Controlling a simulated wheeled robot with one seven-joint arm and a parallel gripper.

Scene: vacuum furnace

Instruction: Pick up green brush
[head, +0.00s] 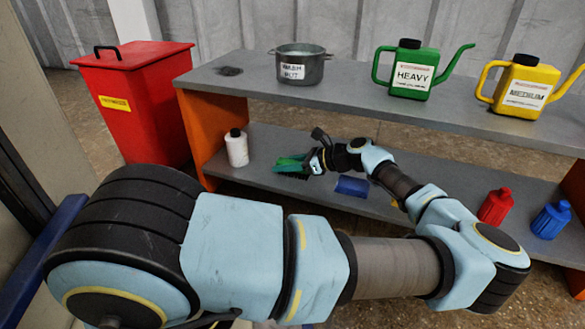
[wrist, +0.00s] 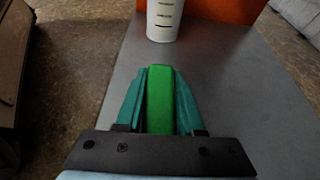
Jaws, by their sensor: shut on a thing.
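The green brush (head: 290,163) is at the lower shelf of the bench in the head view, with dark bristles on its underside. In the wrist view the bright green brush (wrist: 160,100) lies between the two teal fingers. My gripper (head: 300,164) is shut on it, and the fingers also show in the wrist view (wrist: 159,92). I cannot tell whether the brush touches the shelf. My gripper hides part of the brush.
A white bottle (head: 237,148) stands left of the brush on the lower shelf (head: 262,140); it also shows ahead in the wrist view (wrist: 163,20). A blue item (head: 352,187) lies right of the gripper. Red (head: 495,206) and blue (head: 551,219) bottles stand farther right. The upper shelf (head: 345,85) overhangs behind.

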